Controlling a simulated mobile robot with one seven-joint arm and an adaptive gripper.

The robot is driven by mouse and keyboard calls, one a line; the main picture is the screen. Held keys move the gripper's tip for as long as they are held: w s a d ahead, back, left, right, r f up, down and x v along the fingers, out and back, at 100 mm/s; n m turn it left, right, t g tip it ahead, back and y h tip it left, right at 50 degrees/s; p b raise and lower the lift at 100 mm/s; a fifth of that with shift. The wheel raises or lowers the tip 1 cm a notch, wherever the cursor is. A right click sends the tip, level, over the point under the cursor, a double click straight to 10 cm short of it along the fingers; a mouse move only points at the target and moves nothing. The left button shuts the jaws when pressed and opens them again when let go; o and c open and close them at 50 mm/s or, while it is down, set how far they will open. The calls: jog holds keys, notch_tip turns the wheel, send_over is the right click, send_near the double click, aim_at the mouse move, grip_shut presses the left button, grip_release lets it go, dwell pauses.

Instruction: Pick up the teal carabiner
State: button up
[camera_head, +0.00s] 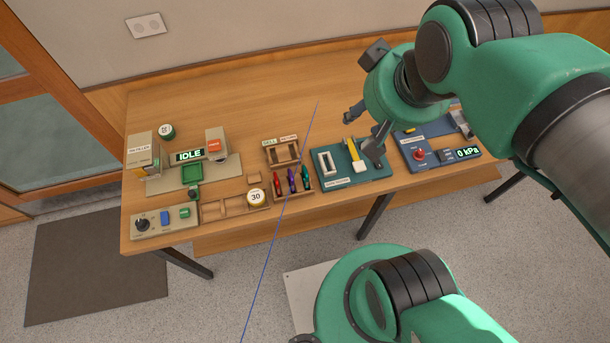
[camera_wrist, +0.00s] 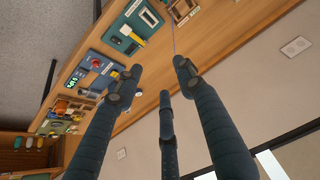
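The teal carabiner (camera_head: 306,178) stands at the right end of a small wooden rack (camera_head: 280,196) near the table's front edge. A purple carabiner (camera_head: 291,180) and a red carabiner (camera_head: 277,183) are to its left in the same rack. My gripper (camera_head: 361,134) is above the table, to the right of and farther back than the teal carabiner. Its fingers are spread wide and empty, and they also show in the wrist view (camera_wrist: 157,84). I cannot make out the teal carabiner in the wrist view.
A green board (camera_head: 375,184) with a yellow-handled tool lies right of the rack. Behind the rack is a two-part wooden tray (camera_head: 283,153). A round tag marked 30 (camera_head: 256,197) sits to the left. A gauge unit (camera_head: 440,158) stands farther right. The table's back middle is clear.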

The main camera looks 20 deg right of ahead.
jog(key=shift+w, duration=0.1)
jog(key=shift+c, duration=0.5)
jog(key=g+p, duration=0.3)
jog(key=g, duration=0.3)
send_over(305, 167)
notch_tip(305, 167, down, 22)
jog(key=f, duration=0.1)
jog(key=shift+r, duration=0.25)
jog(key=shift+f+b, duration=0.75)
jog(key=shift+f, duration=3.5)
